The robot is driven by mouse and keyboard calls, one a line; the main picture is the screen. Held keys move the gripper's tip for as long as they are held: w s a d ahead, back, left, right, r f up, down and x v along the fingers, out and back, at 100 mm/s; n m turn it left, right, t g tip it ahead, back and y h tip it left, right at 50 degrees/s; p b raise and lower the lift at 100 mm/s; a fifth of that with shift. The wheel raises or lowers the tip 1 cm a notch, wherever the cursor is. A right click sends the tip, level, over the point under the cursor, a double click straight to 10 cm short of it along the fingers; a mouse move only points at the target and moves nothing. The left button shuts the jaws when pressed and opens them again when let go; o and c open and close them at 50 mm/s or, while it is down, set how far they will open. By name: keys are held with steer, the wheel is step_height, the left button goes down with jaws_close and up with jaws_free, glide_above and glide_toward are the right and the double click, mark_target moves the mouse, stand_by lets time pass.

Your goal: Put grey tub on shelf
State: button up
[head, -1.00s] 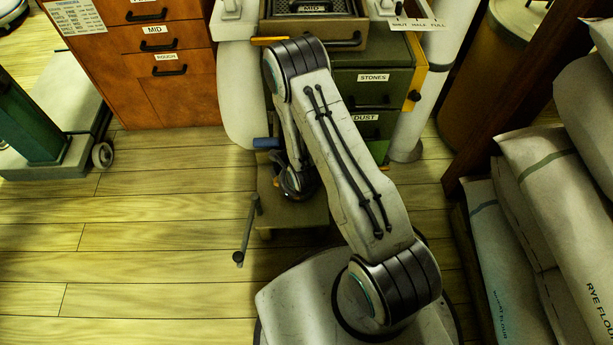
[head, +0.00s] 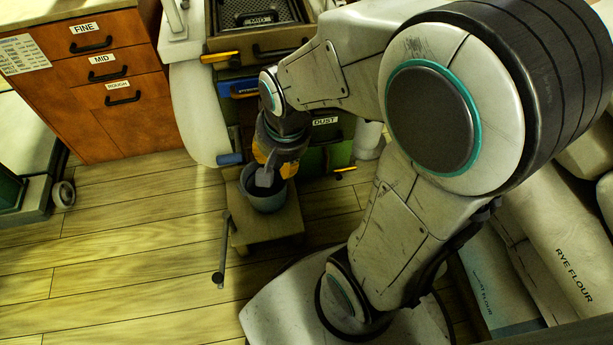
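The grey tub (head: 266,198) is a small round bucket, upright, at the low wooden stand (head: 268,230) in front of the green drawer unit. My gripper (head: 264,178) reaches down over the tub from above. One grey finger shows inside the tub's mouth; the other finger is hidden. I cannot tell whether the fingers are shut on the tub's wall, or whether the tub rests on the stand or hangs just above it. No surface can be clearly made out as the shelf.
An orange-brown drawer cabinet (head: 110,95) stands at the left. A green unit with a DUST drawer (head: 326,122) is behind the tub. A metal crank handle (head: 222,255) sticks out beside the stand. Flour sacks (head: 550,240) lie at the right. The wooden floor (head: 120,240) at left is clear.

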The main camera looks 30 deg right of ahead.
steer(key=s+r+n, duration=0.4)
steer(key=s+n, duration=0.2)
steer(key=s, duration=0.3)
steer(key=shift+s+d+r+g, duration=0.2)
steer(key=shift+d+r+g, duration=0.1)
steer(key=shift+r, duration=0.05)
steer(key=shift+r, duration=0.1)
step_height(320, 180, up, 52)
steer(key=s+t+p, duration=0.1)
steer(key=t+p, duration=0.1)
steer(key=p, duration=4.6)
steer(key=shift+r+t, duration=0.25)
steer(key=shift+t, duration=0.15)
